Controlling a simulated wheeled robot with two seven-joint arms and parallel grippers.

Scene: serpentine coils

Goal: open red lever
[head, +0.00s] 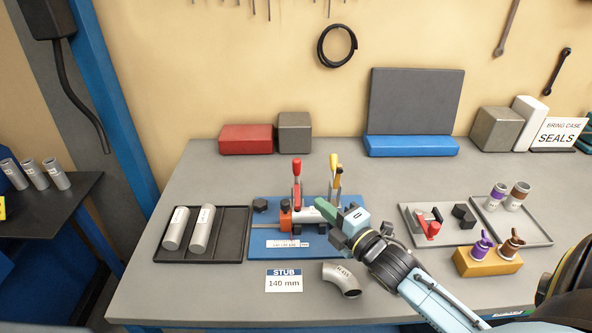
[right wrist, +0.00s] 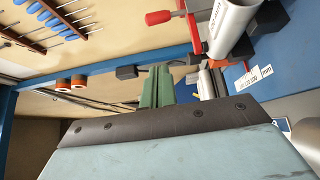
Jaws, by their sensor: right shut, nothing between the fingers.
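The red lever (head: 297,170) stands upright on the left part of a blue clamp fixture (head: 262,241). In the right wrist view its red handle (right wrist: 158,17) shows near the top, beside a silver tube (right wrist: 233,22). A yellow-handled lever (head: 334,163) stands upright to its right. My right gripper (head: 322,208) has green fingers, shut and empty. They point left over the fixture, in front of and below the levers, and hide part of it. The green fingers (right wrist: 158,86) also show in the right wrist view, apart from the red handle. My left gripper is not in view.
A black tray (head: 248,215) with two silver tubes lies left of the fixture. A "STUB 140 mm" card (head: 284,281) and a metal elbow (head: 341,275) lie in front. A grey tray (head: 415,236) and a yellow block (head: 487,264) stand right.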

